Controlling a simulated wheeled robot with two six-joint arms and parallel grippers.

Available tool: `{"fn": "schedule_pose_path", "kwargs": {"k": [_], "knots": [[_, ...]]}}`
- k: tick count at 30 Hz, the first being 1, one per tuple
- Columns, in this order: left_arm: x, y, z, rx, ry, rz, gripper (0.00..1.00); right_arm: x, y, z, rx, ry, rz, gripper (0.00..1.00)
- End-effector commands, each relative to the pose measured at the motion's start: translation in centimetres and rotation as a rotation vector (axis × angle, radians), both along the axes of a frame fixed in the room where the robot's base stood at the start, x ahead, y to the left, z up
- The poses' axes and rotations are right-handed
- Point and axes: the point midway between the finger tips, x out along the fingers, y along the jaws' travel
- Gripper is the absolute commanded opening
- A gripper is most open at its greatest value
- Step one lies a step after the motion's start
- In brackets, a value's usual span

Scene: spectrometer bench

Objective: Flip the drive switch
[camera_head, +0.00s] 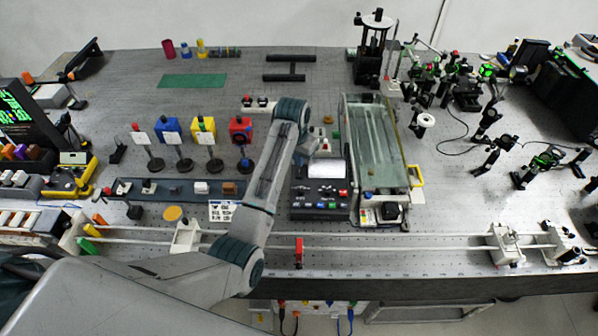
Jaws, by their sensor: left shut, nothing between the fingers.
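A black control box (312,204) with a pale display (322,170) and several small red, blue and green controls stands at mid-bench. The drive switch is too small to tell apart from the other controls on it. My left arm comes in from the lower left, rises and bends down at its far end. My left gripper (304,155) is shut and empty at the upper left of the control box, close to the display. I cannot tell whether the fingers touch anything. My right gripper is out of view.
A glass-topped tank (378,145) stands right of the control box. A long rail (400,240) with a red marker (299,252) runs along the front edge. Sample stands with coloured blocks (203,128) stand left of my arm. Optics mounts crowd the right side.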

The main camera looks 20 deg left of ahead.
Motion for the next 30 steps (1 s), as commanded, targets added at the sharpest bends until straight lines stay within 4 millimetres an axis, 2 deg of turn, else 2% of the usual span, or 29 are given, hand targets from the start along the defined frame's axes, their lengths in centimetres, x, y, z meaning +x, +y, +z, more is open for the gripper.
{"fn": "schedule_pose_path", "kwargs": {"k": [15, 30], "knots": [[0.0, 0.0, 3.9, 0.0, -0.001, 0.0, 0.0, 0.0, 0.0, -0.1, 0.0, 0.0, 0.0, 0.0], [0.0, 0.0, 4.1, 0.0, -0.001, 0.0, 0.0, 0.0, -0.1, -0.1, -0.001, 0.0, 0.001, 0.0]]}}
